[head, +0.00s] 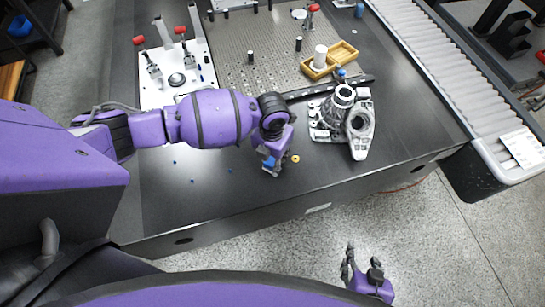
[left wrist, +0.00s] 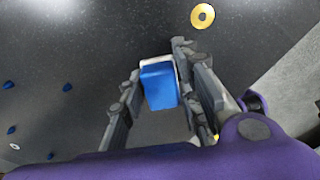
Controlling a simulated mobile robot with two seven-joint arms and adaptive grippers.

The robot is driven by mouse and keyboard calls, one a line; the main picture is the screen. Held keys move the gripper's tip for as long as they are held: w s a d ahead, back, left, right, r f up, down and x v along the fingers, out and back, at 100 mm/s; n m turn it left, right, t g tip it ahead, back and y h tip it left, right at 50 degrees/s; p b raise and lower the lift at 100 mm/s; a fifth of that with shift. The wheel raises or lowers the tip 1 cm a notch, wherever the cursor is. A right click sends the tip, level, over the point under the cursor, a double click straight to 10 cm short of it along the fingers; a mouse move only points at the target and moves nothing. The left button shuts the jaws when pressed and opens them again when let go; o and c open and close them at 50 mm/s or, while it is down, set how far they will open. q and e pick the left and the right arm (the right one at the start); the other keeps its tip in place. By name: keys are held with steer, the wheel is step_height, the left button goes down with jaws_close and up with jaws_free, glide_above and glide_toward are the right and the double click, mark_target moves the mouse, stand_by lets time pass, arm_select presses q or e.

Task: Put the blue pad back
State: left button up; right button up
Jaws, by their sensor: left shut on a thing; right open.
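The blue pad (left wrist: 158,86) is a small block with a pale top edge. In the left wrist view it sits between the two fingers of my left gripper (left wrist: 155,65), which is shut on it. In the head view my left gripper (head: 272,166) hangs over the front part of the dark table, and a bit of blue shows at its fingers. I cannot tell the gap between pad and table. My right gripper (head: 361,262) is open and empty over the floor, in front of the table.
A yellow ring (head: 295,159) lies close right of my left gripper. Grey metal castings (head: 357,125) stand further right. Behind are a wooden tray (head: 344,52), a perforated plate (head: 235,60) and a white clamp plate (head: 205,73). A roller conveyor (head: 440,65) runs along the right.

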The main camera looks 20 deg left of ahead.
arm_select(q)
steer(key=shift+f, duration=0.25)
steer(key=o, duration=1)
steer(key=shift+r, duration=0.1)
steer(key=shift+w+r, duration=0.1)
steer(key=shift+r, duration=0.5)
step_height(320, 180, up, 11)
steer(key=shift+r, duration=0.1)
